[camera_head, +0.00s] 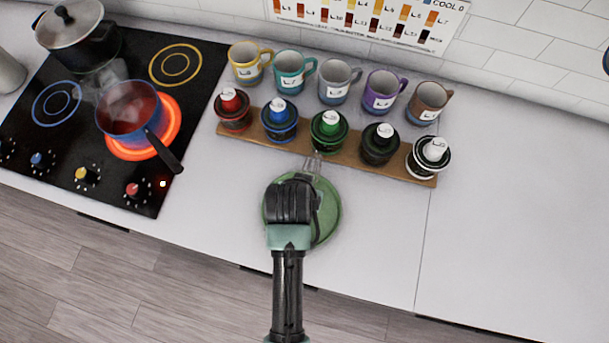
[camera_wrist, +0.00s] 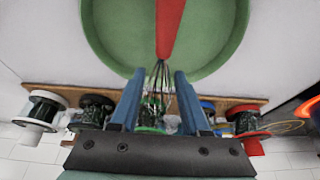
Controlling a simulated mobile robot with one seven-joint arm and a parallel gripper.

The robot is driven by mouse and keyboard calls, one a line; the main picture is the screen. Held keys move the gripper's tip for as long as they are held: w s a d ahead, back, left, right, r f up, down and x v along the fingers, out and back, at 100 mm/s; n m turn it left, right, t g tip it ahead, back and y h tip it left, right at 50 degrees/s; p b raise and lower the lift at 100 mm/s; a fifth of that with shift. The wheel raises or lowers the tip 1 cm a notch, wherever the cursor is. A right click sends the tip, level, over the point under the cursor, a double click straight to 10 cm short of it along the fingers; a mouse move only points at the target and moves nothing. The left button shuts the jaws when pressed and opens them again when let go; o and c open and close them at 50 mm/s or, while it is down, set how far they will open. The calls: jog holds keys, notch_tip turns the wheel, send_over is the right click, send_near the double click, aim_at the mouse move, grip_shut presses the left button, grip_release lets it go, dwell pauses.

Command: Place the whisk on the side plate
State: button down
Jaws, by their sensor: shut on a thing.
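The green side plate (camera_head: 331,222) lies on the white counter, partly hidden under my gripper (camera_head: 292,203) in the head view. In the wrist view the plate (camera_wrist: 105,35) fills the top middle. The whisk has a red handle (camera_wrist: 170,25) that extends over the plate and thin wires (camera_wrist: 160,85) between the blue fingers of my gripper (camera_wrist: 159,73). My gripper is shut on the whisk near where the wires meet the handle. The wire end (camera_head: 314,164) also shows in the head view, towards the wooden rack. I cannot tell whether the handle touches the plate.
A wooden rack (camera_head: 400,172) with several lidded jars stands just behind the plate, with several mugs (camera_head: 340,82) behind it. A blue pan (camera_head: 128,110) with red contents sits on a glowing burner at left. The counter on the right (camera_head: 510,220) is clear.

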jog(key=shift+f, duration=0.3)
jog(key=shift+c, duration=1.9)
grip_release()
